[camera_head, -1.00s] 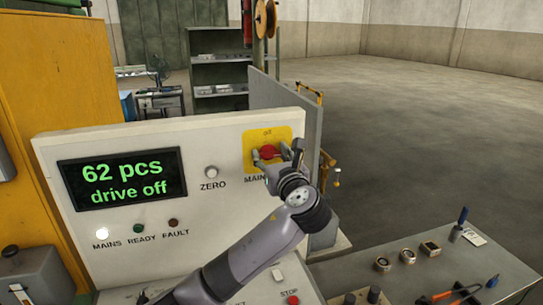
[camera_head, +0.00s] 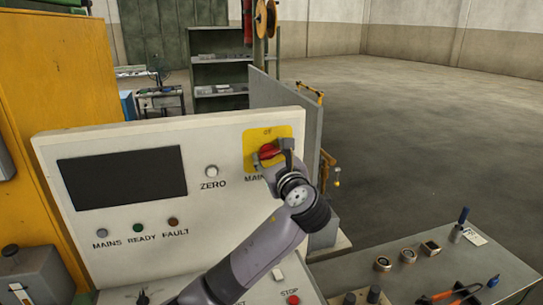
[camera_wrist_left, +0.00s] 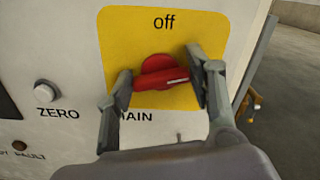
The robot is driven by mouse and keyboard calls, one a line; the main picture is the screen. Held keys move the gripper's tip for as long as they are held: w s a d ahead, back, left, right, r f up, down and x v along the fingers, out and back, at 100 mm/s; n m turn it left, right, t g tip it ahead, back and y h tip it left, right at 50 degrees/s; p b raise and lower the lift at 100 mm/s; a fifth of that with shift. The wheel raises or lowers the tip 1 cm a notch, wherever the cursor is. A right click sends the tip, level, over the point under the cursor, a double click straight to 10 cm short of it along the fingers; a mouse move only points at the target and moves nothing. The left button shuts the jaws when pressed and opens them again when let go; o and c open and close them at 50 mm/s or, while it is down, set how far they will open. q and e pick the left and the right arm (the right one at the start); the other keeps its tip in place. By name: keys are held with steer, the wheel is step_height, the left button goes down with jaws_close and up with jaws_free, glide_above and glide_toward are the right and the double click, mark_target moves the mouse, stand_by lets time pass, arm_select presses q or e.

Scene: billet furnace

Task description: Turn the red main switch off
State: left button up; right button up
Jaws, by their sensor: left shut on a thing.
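The red main switch (camera_head: 269,152) sits on a yellow plate (camera_head: 254,137) marked "off" at the upper right of the white panel (camera_head: 110,137). In the left wrist view the red switch (camera_wrist_left: 158,76) has its handle lying nearly level, tilted slightly up to the right, with a white mark at its right end. My left gripper (camera_head: 271,158) is shut on the handle, one finger at each end; its fingers (camera_wrist_left: 161,88) also show in the wrist view. The display (camera_head: 122,178) is dark and the MAINS lamp (camera_head: 102,233) is unlit. My right gripper is not in view.
A ZERO button (camera_head: 212,171) is left of the switch. A red STOP button (camera_head: 293,299) is on the lower console. A grey side table (camera_head: 450,262) at the lower right holds small parts and tools. Open floor lies beyond.

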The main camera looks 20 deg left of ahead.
arm_select(q)
steer(key=n+b, duration=0.1)
steer(key=n, duration=0.2)
steer(key=shift+f+n, duration=0.15)
steer(key=shift+n, duration=0.25)
steer(key=n+b, duration=0.1)
steer(key=n, duration=0.2)
steer(key=shift+s+a+n, duration=0.1)
steer(key=shift+n, duration=0.2)
steer(key=n+b, duration=0.2)
steer(key=n, duration=0.2)
steer(key=shift+f, duration=0.2)
steer(key=shift+n+b, duration=0.9)
steer(key=shift+n, duration=0.6)
steer(key=o, duration=1.2)
steer(key=shift+r, duration=0.1)
steer(key=shift+c, duration=0.2)
